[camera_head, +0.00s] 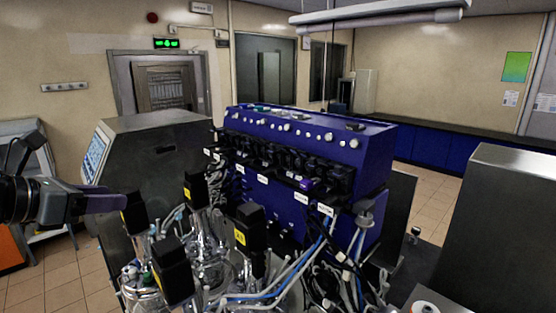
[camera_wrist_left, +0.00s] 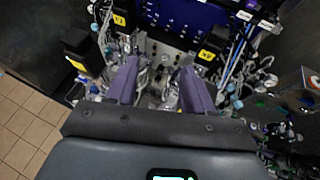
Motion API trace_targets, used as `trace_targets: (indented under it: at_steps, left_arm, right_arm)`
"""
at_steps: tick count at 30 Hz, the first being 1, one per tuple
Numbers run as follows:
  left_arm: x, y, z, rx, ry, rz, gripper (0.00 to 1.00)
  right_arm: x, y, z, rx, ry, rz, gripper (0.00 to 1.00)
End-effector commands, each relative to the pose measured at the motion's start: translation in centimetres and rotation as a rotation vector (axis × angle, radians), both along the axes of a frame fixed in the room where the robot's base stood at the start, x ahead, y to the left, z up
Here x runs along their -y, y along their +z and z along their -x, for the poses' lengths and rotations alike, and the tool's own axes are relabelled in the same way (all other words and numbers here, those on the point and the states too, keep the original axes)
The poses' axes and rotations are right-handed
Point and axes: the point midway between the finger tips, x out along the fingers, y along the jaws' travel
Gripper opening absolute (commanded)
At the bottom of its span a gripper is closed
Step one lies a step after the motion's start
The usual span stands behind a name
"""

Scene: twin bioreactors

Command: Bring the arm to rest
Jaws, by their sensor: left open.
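My left gripper (camera_head: 122,203) reaches in from the left edge in the head view, its purple-grey fingers pointing right, near the black-topped bioreactor vessels (camera_head: 172,268). In the left wrist view my left gripper (camera_wrist_left: 159,67) has its two fingers spread apart with nothing held between them. Behind and beyond the fingers are tubing, metal fittings and the blue bioreactor unit (camera_wrist_left: 185,18). That blue unit (camera_head: 285,160) also stands in the middle of the head view. I cannot tell whether the fingers touch the nearest black block. My right gripper is not in view.
A dark cabinet with a screen (camera_head: 150,165) stands left of the blue unit. Loose cables and tubes (camera_head: 330,270) crowd the front of the vessels. A grey box (camera_head: 500,220) stands at the right. Tiled floor (camera_head: 75,283) is open at the lower left.

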Motion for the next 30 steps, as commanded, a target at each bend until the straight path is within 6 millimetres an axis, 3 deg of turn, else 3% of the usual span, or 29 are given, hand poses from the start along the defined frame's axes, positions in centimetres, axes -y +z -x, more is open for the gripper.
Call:
trace_targets:
  at_steps: [1,4,6,14,19,23,30]
  left_arm:
    - [-2.0,0.1,0.3,0.000,0.035,-0.006,0.52]
    - [-5.3,0.0,0.9,-0.002,0.097,-0.016,0.52]
    - [-4.2,-2.4,-0.3,-0.024,0.128,0.023,0.52]
    - [-3.7,-9.6,-2.4,-0.074,0.311,0.186,0.52]
    - [-3.2,-16.4,-2.7,-0.120,0.482,0.356,0.52]
    - [-3.1,-22.5,-1.5,-0.159,0.649,0.528,0.52]
    - [-3.2,-32.9,4.2,-0.229,0.991,0.867,0.52]
  right_arm:
    - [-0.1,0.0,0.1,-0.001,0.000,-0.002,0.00]
    - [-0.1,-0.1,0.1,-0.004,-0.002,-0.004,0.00]
    - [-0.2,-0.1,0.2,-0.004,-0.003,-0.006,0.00]
    - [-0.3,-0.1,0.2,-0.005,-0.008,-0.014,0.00]
    - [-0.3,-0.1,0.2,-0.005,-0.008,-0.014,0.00]
    - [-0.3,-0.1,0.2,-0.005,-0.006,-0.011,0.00]
    - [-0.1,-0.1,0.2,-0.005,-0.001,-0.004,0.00]
